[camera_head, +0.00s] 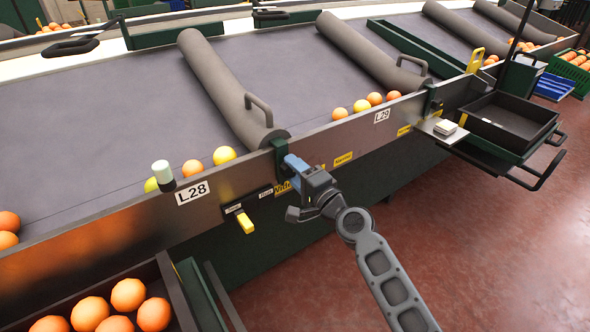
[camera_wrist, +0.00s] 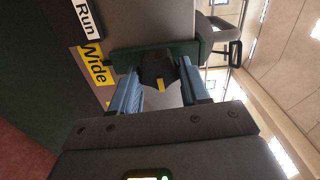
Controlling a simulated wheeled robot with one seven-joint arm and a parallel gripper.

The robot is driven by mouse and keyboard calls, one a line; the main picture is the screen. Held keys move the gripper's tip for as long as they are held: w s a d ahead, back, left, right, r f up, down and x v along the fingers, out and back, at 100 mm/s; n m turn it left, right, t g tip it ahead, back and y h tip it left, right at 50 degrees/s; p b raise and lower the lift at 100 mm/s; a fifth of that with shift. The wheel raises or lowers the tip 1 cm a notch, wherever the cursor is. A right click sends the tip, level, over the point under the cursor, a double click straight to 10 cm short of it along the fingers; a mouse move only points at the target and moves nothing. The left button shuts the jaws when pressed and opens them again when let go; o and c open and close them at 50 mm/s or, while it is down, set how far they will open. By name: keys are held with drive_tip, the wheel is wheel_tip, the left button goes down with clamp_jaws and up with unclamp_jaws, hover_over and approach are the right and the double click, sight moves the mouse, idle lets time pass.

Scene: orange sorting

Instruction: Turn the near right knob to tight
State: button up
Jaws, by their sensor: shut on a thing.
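A dark knob (camera_wrist: 157,68) with a small yellow mark sits on a green bracket (camera_wrist: 130,57) in the wrist view. My gripper (camera_wrist: 158,88) has its two blue fingers on either side of the knob, shut on it. In the head view my gripper (camera_head: 292,165) is at the green bracket on the front rail, at the near end of a grey roller (camera_head: 225,85). There the gripper hides the knob. A yellow "Wide" label (camera_wrist: 94,62) shows left of the bracket in the wrist view. Another yellow label (camera_head: 343,159) is to the gripper's right in the head view.
A yellow lever (camera_head: 245,222) projects from the rail left of my gripper, near the L28 plate (camera_head: 192,192). Several oranges lie along the belt edge. A crate (camera_head: 172,290) of oranges stands at lower left, and a black tray (camera_head: 508,122) at right.

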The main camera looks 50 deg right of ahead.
drive_tip(key=shift+m, duration=0.5)
drive_tip(key=o, duration=1.1)
drive_tip(key=shift+c, duration=0.2)
drive_tip(key=b+v, duration=0.1)
drive_tip(key=v, duration=0.6)
drive_tip(key=shift+s, duration=0.4)
drive_tip(key=shift+a, duration=0.1)
